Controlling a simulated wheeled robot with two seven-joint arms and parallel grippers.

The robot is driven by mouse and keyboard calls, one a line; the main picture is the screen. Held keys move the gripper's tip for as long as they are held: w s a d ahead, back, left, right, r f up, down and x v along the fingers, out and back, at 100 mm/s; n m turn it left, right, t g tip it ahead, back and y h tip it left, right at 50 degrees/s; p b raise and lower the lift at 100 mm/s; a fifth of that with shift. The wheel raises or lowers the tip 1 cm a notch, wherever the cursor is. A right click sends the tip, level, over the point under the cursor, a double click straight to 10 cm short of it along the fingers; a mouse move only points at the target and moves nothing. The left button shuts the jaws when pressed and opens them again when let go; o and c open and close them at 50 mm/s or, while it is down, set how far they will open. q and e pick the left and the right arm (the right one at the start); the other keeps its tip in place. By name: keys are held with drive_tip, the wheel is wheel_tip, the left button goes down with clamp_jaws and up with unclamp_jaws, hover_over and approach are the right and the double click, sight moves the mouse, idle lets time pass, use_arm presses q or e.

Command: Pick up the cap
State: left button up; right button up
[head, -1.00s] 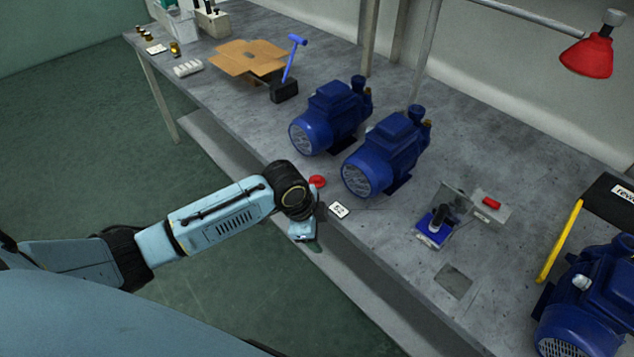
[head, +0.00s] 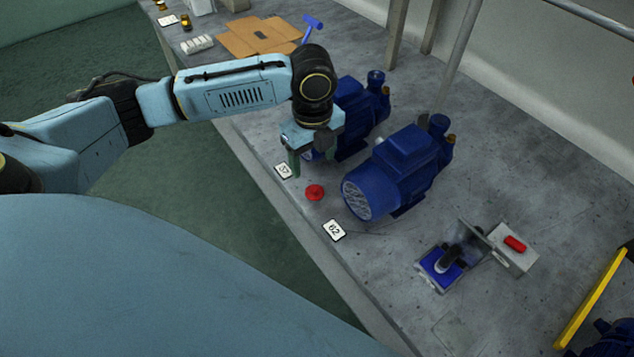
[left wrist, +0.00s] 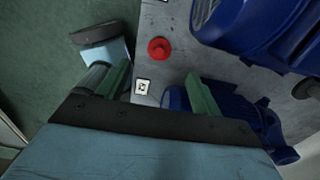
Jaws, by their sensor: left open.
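The cap (head: 315,192) is small, round and red. It lies on the grey bench near the front edge, between two number cards and beside the front of a blue pump. It also shows in the left wrist view (left wrist: 159,49), beyond the fingertips and roughly in line with the gap between them. My left gripper (head: 313,164) is open and empty, with green fingers pointing down. It is above the bench, just behind the cap and apart from it. It also shows in the left wrist view (left wrist: 158,72). My right gripper is not in view.
Two blue pumps (head: 400,170) (head: 371,110) stand close to the cap. Number cards (head: 284,170) (head: 333,230) lie on either side. A blue-based fixture (head: 440,268) and a grey block with a red part (head: 514,243) stand at the right. Cardboard (head: 258,38) lies at the back.

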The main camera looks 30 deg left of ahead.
sight(314, 188)
use_arm(q)
wheel_tip(314, 188, down, 3)
drive_tip(key=shift+f, duration=0.45)
drive_tip(key=shift+f+b, duration=0.3)
drive_tip(key=shift+f, duration=0.05)
drive_tip(key=f, duration=0.2)
drive_tip(key=f+b, duration=0.1)
drive_tip(key=f, duration=0.1)
drive_tip(key=shift+s+d+f, duration=0.1)
drive_tip(key=shift+d+f, duration=0.1)
drive_tip(key=shift+f, duration=0.15)
drive_tip(key=c, duration=1)
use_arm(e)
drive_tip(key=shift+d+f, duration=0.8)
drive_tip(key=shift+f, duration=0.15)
